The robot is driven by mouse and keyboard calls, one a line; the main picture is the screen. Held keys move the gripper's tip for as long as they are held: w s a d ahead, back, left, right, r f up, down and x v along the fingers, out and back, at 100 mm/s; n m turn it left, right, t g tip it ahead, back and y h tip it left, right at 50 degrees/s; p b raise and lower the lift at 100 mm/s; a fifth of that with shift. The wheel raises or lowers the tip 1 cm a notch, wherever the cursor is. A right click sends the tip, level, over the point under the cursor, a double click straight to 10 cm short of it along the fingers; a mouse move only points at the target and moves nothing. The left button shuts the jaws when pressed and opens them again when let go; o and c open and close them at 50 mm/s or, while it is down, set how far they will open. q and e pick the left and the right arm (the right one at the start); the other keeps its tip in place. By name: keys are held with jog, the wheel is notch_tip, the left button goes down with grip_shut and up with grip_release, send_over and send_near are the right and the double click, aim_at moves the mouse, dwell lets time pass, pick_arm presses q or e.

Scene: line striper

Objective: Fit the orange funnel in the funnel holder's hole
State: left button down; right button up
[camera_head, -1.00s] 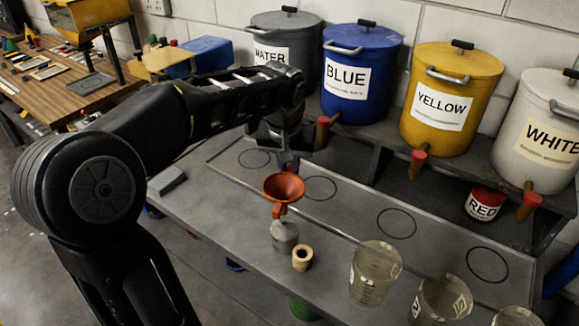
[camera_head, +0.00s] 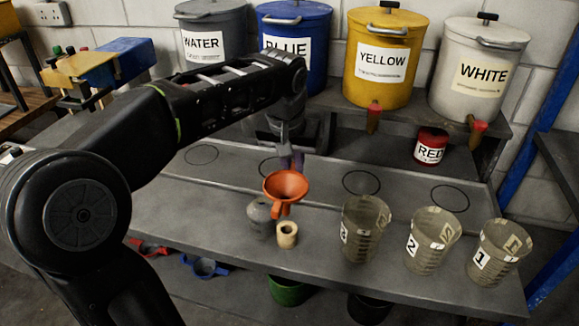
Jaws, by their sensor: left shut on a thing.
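The orange funnel (camera_head: 287,186) is in the middle of the head view, wide mouth up and spout down. My left gripper (camera_head: 291,162) is shut on it at the far side of its rim. The arm partly hides the fingers. A short tan cylinder with a round hole (camera_head: 287,236), which looks like the funnel holder, stands on the grey bench just below the funnel in the picture. The spout's lower end appears above the cylinder's hole and apart from it. My right gripper is not in view.
A grey container (camera_head: 260,217) stands beside the tan cylinder. Clear beakers (camera_head: 364,228) stand in a row to its right on the bench (camera_head: 190,210). Large paint drums (camera_head: 383,62) and a red can (camera_head: 430,147) are behind. The bench left of the grey container is clear.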

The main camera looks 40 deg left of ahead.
pick_arm(q)
jog(key=shift+w, duration=0.2)
jog(key=shift+s+f, duration=0.1)
jog(key=shift+f, duration=0.2)
jog(key=shift+f+b, duration=1.5)
jog(key=shift+f, duration=0.15)
jog(key=shift+f+b, duration=1.7)
jog(key=shift+f, duration=0.4)
dwell(0.9)
jog(key=shift+f+b, duration=0.6)
jog(key=shift+f, duration=0.15)
